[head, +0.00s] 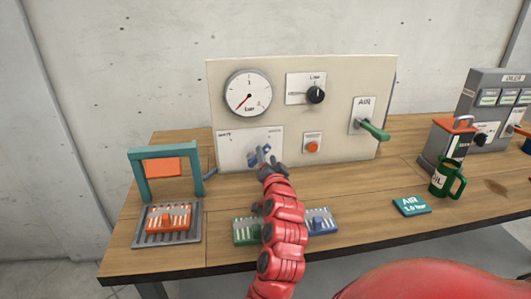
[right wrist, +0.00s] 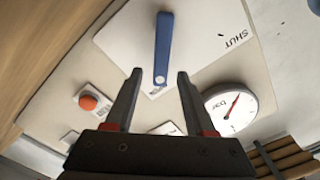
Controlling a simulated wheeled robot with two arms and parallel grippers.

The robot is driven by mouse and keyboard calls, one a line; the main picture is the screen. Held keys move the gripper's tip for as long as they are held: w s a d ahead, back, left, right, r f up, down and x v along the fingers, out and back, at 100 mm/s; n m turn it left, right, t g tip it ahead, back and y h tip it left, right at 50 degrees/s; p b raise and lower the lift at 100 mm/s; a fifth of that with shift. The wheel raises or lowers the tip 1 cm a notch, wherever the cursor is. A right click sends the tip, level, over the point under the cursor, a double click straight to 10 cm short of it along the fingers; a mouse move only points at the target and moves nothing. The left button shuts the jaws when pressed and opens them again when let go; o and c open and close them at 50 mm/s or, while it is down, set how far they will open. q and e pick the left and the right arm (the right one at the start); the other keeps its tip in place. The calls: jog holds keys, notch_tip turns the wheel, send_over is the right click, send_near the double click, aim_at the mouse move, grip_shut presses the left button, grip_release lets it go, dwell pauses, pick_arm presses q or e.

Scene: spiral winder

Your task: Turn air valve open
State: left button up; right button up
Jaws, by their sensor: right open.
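A beige panel (head: 185,180) stands at the back of the bench. On its right is a plate marked AIR (head: 365,103) with a green lever (head: 374,130) sticking out to the lower right. At its lower left is a white plate (head: 232,150) with a blue lever (head: 264,150), partly hidden by my gripper. In the right wrist view, this blue lever (right wrist: 163,48) lies on a plate marked SHUT. My right gripper (head: 268,161) is in front of it. In the wrist view the gripper (right wrist: 159,74) is open, with the lever's pivot end seen between the fingertips; contact cannot be told. My left gripper is out of view.
A gauge (head: 248,93), a black knob (head: 316,95) and an orange button (head: 313,147) are on the panel. A teal frame (head: 145,175) stands left; green (head: 246,232) and blue (head: 322,221) blocks lie in front. A green mug (head: 444,180) stands right.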

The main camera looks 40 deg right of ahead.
jog(key=shift+v, duration=1.95)
